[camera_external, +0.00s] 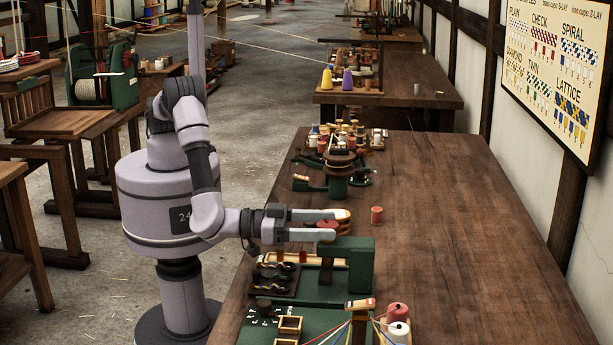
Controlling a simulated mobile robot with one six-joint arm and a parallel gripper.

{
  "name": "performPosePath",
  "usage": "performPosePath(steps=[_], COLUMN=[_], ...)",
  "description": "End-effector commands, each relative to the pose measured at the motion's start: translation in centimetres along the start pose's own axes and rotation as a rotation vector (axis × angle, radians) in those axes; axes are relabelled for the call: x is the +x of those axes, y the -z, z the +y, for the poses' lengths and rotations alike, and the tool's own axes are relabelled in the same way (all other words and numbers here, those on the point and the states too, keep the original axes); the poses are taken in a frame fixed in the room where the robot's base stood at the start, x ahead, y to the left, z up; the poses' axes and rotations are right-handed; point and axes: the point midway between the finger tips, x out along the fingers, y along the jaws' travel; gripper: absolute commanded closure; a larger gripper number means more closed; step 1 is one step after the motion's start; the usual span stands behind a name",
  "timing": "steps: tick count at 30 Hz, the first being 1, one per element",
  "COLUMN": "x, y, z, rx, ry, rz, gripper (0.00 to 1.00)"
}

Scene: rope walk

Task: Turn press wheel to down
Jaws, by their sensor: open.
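A green press (360,266) stands near the left edge of the long wooden table. A small reddish round piece (326,225), which looks like the press wheel, shows at the press's top left. My gripper (340,225) reaches in from the left at that height. Its two pale fingers are apart, one on the far side and one on the near side of the reddish piece. I cannot tell whether they touch it. The fingers partly hide the wheel, and its turned position cannot be read.
In front lie a tray of dark curved pieces (278,277), a green board (258,325) with small wooden boxes, and red and white spools (398,320) with coloured cords. A red spool (376,215) stands right of the gripper. The table's right side is clear.

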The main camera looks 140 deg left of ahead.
Motion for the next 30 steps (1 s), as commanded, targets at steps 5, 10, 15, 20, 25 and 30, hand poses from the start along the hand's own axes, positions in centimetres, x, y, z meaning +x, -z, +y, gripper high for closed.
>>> performPosePath(steps=[5, 10, 15, 20, 25, 30], x=[1.24, 1.31, 1.29, 1.27, 1.27, 1.26], y=[0.01, 0.08, 0.08, 0.08, 0.07, 0.09], z=[-0.03, 0.0, 0.01, 0.0, 0.0, -0.01], rx=[0.0, 0.0, 0.0, 0.0, 0.0, 0.0], ry=[0.0, 0.0, 0.0, 0.0, -0.003, -0.039], rz=[0.0, 0.0, 0.0, 0.0, 0.0, 0.0], gripper=[0.34, 0.34, 0.53, 0.85, 0.96, 0.96])
